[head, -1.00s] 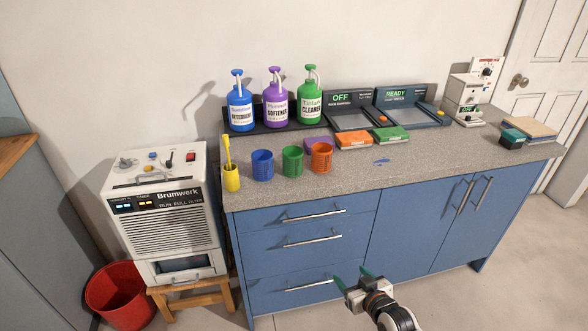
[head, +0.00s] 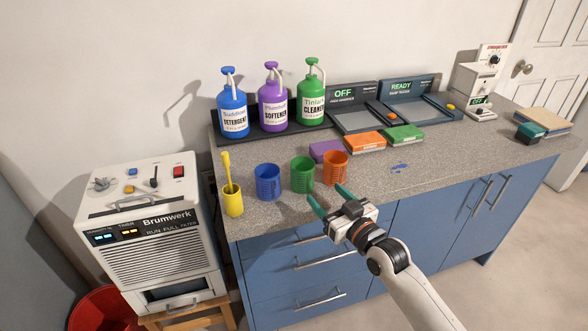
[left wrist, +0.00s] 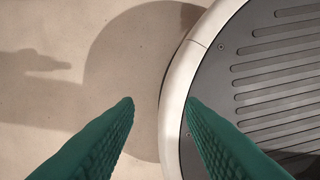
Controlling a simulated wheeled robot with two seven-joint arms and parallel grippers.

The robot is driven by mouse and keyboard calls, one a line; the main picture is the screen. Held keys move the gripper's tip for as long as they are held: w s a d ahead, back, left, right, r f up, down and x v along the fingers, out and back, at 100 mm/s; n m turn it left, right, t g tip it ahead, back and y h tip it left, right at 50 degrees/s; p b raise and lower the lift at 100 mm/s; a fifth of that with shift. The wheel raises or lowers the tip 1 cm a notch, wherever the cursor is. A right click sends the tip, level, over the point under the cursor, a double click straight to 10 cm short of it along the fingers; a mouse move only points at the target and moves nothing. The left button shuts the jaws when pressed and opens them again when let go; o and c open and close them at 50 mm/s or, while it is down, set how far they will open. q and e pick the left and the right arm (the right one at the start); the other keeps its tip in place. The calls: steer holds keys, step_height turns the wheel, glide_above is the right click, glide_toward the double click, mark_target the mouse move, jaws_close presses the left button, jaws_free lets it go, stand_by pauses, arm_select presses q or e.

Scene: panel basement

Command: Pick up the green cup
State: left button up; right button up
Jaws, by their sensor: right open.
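The green cup (head: 302,175) stands upright on the speckled grey counter (head: 400,185), between the blue cup (head: 267,182) on its left and the orange cup (head: 335,167) on its right. My right gripper (head: 327,198) is open and empty at the counter's front edge, just in front of the green and orange cups, fingers pointing toward them. My left gripper (left wrist: 160,103) shows only in the left wrist view, its two green fingers apart with nothing between them, above the floor and beside part of my own base.
A yellow cup (head: 232,200) with a yellow utensil stands at the counter's left end. Behind the cups are pump bottles (head: 272,105) on a black tray, and purple, orange (head: 365,142) and green (head: 404,135) boxes.

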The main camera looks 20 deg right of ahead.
mark_target(309, 177)
steer(key=x, duration=0.5)
steer(key=shift+r, duration=0.2)
steer(key=shift+w+a, duration=0.1)
steer(key=shift+w, duration=0.15)
steer(key=x, duration=0.5)
steer(key=shift+a+r+p, duration=0.15)
steer(key=shift+r+p, duration=0.1)
steer(key=shift+p, duration=0.15)
steer(key=shift+w, duration=0.15)
steer(key=shift+c, duration=0.8)
arm_select(q)
steer(key=s, duration=0.2)
steer(key=shift+s+d+r, duration=0.2)
steer(key=shift+s+r, duration=0.2)
arm_select(e)
steer(key=c, duration=0.6)
